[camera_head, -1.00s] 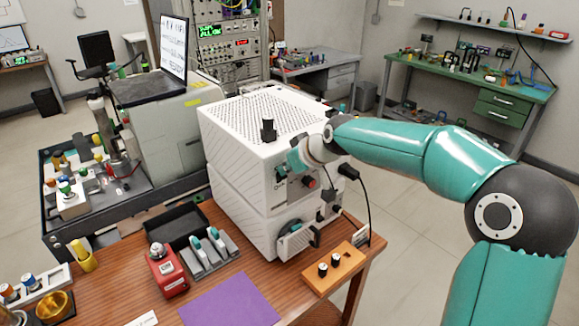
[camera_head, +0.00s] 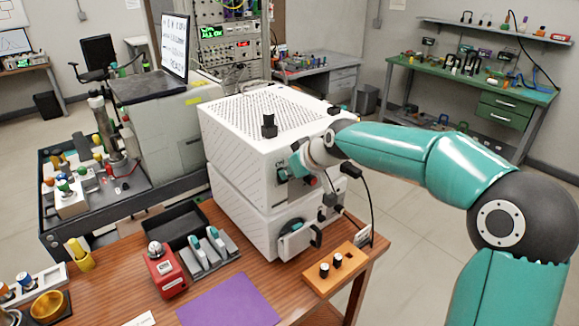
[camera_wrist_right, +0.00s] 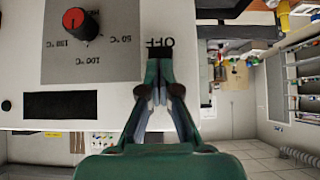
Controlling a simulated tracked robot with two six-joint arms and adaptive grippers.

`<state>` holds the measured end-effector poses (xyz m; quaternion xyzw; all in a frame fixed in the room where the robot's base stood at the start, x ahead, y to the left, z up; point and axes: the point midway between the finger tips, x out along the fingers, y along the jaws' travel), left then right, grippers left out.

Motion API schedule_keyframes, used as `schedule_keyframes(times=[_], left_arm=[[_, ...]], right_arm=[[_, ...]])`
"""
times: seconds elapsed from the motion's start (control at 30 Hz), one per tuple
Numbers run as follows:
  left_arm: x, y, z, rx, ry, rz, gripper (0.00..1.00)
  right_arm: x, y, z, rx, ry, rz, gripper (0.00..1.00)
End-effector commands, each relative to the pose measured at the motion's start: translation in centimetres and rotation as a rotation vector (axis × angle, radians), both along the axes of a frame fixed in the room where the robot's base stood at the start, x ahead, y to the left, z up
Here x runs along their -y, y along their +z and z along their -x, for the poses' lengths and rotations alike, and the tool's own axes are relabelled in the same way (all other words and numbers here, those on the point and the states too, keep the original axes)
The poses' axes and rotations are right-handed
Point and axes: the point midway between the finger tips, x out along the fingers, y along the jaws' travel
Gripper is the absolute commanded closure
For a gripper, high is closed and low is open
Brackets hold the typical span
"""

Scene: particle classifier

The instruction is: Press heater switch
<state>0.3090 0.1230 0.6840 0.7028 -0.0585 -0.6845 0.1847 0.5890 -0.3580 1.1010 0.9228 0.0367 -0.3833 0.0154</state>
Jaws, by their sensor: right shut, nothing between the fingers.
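The heater is a white box (camera_head: 235,150) with a perforated top, on the wooden table in the head view. Its grey front panel (camera_wrist_right: 108,68) appears upside down in the right wrist view, with a red-capped dial (camera_wrist_right: 78,22) and temperature marks. A dark switch (camera_wrist_right: 154,53) sits by the letters OFF, partly hidden behind my fingertips. My right gripper (camera_wrist_right: 157,78) is shut and empty, its tips at the switch; I cannot tell whether they touch it. In the head view the right gripper (camera_head: 288,172) is at the panel, partly covered by its own wrist. My left gripper is not in view.
A black plug and cable (camera_head: 351,171) hang right of the heater, near my right wrist. An orange block with black knobs (camera_head: 335,268) stands in front. A red device (camera_head: 165,270), a grey holder (camera_head: 210,257) and a purple mat (camera_head: 229,302) lie on the table.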

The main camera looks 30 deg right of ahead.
Motion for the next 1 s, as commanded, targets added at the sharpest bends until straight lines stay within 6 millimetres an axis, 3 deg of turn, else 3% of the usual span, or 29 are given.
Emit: schedule_keyframes(times=[0.23,0.33,0.6,1.0], left_arm=[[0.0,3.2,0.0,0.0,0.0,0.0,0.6],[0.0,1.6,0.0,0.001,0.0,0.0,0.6],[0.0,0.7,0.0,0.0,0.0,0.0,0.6],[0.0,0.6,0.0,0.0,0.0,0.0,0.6]], right_arm=[[-0.1,4.5,-0.1,0.007,0.001,0.002,1.0],[0.2,5.3,1.6,0.012,-0.002,0.003,1.0],[0.4,9.3,5.4,0.013,-0.001,0.002,1.0],[0.5,11.0,7.0,0.008,0.0,0.001,1.0]])
